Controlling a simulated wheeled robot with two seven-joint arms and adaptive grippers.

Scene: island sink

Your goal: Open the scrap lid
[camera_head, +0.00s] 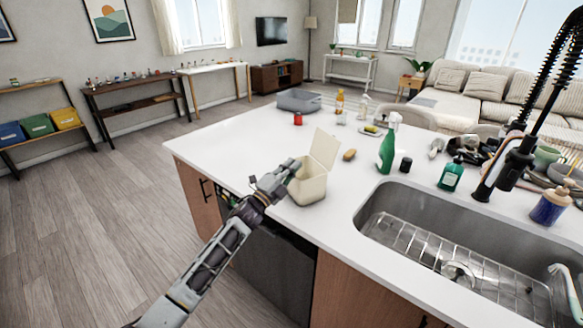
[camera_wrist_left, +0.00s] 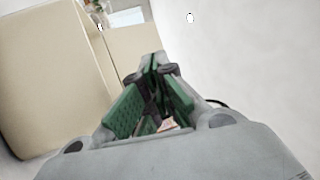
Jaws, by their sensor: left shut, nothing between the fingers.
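The scrap bin (camera_head: 308,188) is a small cream box near the left edge of the white island counter. Its lid (camera_head: 325,148) stands up, tilted open at the back. My left gripper (camera_head: 293,165) is shut and empty at the left side of the bin, near its rim; I cannot tell if it touches. In the left wrist view the closed green-padded fingers of my left gripper (camera_wrist_left: 153,62) point past the large cream panel (camera_wrist_left: 50,75) of the bin or lid. The bin's inside is mostly hidden. My right gripper is not in view.
The counter behind and left of the bin is mostly clear.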

